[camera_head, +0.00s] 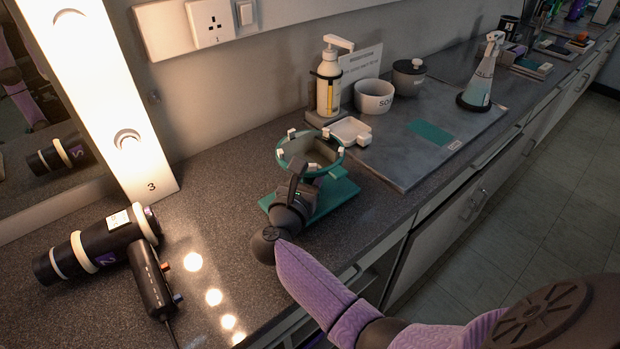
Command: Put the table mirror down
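What looks like the table mirror has a green round frame (338,157) with several white clips and a flat green base (338,193). It stands near the counter's front edge, and its base appears to rest on the counter. The frame is tilted far back, and the inside looks grey. My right gripper (298,172) is at the near left side of the mirror, with its dark fingers close to the frame and above the base. The wrist hides part of the mirror, so I cannot tell whether the fingers grip it. My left gripper is not in view.
A black hair dryer (95,243) lies on the counter (225,215) at the left.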

